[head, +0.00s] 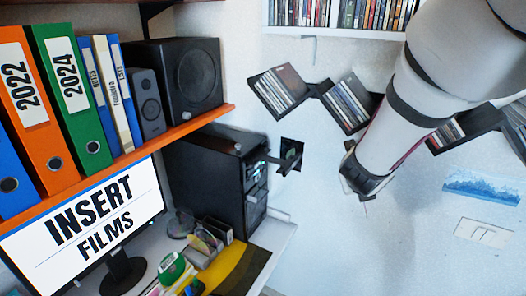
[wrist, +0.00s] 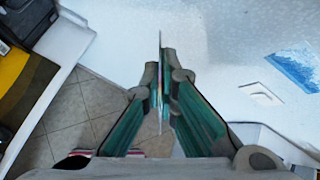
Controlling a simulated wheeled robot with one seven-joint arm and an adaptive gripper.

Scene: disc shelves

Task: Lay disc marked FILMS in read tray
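My gripper (wrist: 160,88) is shut on a thin disc (wrist: 160,48), which shows edge-on between the two fingertips in the wrist view. Its marking cannot be read from this angle. In the head view my gripper (head: 363,182) hangs in front of the white wall, right of the computer tower (head: 205,180); the disc is barely visible there. The monitor (head: 85,228) reads INSERT FILMS.
Tilted disc shelves (head: 285,92) hang on the wall behind my arm. An orange shelf (head: 190,127) with binders and speakers is above the tower. Clutter lies on the desk (head: 268,240). Free space lies between tower and gripper.

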